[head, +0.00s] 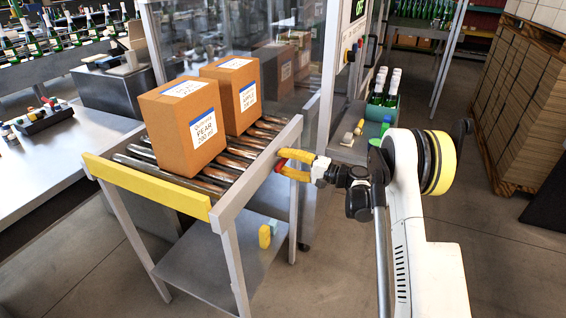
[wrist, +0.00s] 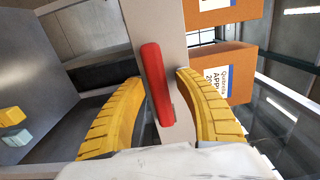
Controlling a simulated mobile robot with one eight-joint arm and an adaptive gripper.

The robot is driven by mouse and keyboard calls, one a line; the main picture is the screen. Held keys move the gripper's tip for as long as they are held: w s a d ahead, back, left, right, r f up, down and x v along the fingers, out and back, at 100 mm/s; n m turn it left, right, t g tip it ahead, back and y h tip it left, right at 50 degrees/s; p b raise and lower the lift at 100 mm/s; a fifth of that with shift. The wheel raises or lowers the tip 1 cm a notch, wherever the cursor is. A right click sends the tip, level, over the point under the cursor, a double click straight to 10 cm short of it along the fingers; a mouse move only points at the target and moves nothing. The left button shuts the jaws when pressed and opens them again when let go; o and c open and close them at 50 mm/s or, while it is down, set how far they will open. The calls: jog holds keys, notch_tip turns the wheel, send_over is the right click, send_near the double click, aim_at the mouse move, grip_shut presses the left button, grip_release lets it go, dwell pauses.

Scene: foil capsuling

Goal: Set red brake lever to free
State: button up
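The red brake lever (wrist: 155,85) is on the grey side rail (wrist: 163,20) of the roller stand. In the wrist view it runs nearly upright between my two yellow fingers. In the head view only a small red part of the lever (head: 281,163) shows at my fingertips. My gripper (head: 291,163) is at the outer right side of the rail. Its fingers are apart, one on each side of the lever, with narrow gaps visible. Whether a finger touches it deeper down cannot be told.
Two cardboard boxes (head: 183,125) (head: 236,92) stand on the rollers (head: 150,170). A yellow bar (head: 145,187) closes the front end. Below, a shelf (head: 200,262) holds a yellow block (head: 264,237) and a pale green one. A machine with clear panels stands behind; the floor right of the stand is free.

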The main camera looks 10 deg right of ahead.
jog(key=shift+d, duration=0.15)
jog(key=v, duration=1.2)
jog(key=s+a+r+n+g+h, duration=0.2)
jog(key=s+a+r+g+h, duration=0.3)
jog(key=s+a+r, duration=0.55)
jog(key=s+d+f+n+t+h, duration=0.1)
jog(key=s+n+h, duration=0.4)
jog(key=s, duration=1.8)
jog(key=d+h, duration=0.1)
jog(key=h, duration=0.3)
jog(key=shift+s+d+f+t+h, duration=0.25)
jog(key=shift+s+f+t+h, duration=0.05)
jog(key=shift+s, duration=0.05)
